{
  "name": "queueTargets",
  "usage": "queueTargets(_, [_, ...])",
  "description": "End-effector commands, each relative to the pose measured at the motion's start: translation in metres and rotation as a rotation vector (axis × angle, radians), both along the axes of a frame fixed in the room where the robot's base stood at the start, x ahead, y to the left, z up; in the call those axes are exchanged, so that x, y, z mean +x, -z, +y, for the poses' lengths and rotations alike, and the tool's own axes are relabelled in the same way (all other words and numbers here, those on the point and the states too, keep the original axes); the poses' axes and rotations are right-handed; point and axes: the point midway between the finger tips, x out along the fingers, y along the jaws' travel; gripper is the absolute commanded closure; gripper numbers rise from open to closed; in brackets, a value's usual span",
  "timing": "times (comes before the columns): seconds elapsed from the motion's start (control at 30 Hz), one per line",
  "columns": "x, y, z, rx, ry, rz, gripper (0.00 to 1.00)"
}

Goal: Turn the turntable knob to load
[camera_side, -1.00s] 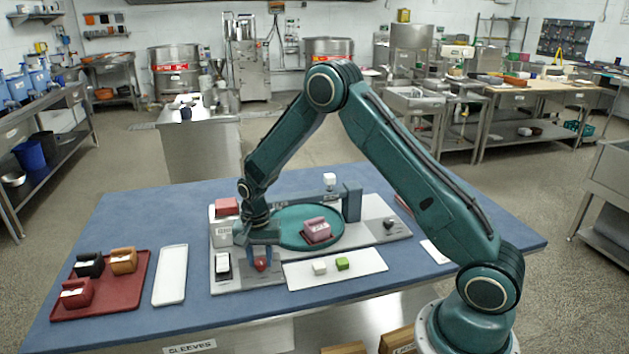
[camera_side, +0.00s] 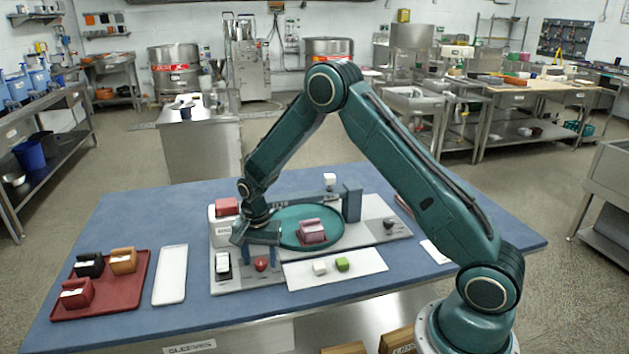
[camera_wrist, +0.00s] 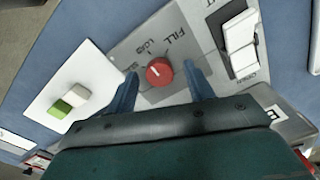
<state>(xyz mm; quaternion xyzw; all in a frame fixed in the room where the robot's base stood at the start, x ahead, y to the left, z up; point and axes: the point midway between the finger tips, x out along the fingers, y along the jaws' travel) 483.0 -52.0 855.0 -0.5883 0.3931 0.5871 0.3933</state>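The red knob (camera_wrist: 159,71) sits on a grey panel (camera_wrist: 190,20) marked FILL and LOAD, with a third label partly hidden. A pale line on the knob points roughly upward in the wrist view, near LOAD; its exact setting is hard to tell. In the side view the red knob (camera_side: 261,264) is at the panel's front. My gripper (camera_wrist: 162,78) is open, its blue fingers on either side of the knob with visible gaps. It also shows in the side view (camera_side: 262,256), low over the panel. The green turntable (camera_side: 290,216) behind carries a pink block (camera_side: 311,231).
A white rocker switch (camera_side: 222,265) stands left of the knob. A white plate (camera_side: 365,264) with a white and a green block lies to the right. A dark knob (camera_side: 389,224) is at the panel's far right. A red tray (camera_side: 118,295) with several blocks lies left.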

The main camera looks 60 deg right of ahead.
Motion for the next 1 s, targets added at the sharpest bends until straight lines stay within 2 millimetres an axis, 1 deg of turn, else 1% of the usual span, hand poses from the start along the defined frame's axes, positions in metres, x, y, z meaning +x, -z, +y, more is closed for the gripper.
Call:
queueTargets(0.27, [0.0,-0.001,0.0,0.001,-0.001,0.0,0.48])
queueTargets(0.47, [0.0,-0.013,0.0,0.0,-0.001,-0.001,0.48])
queueTargets(0.67, [0.001,-0.039,0.0,0.0,-0.001,-0.003,0.48])
queueTargets(1.0, [0.001,-0.097,0.0,0.0,0.0,-0.004,0.48])
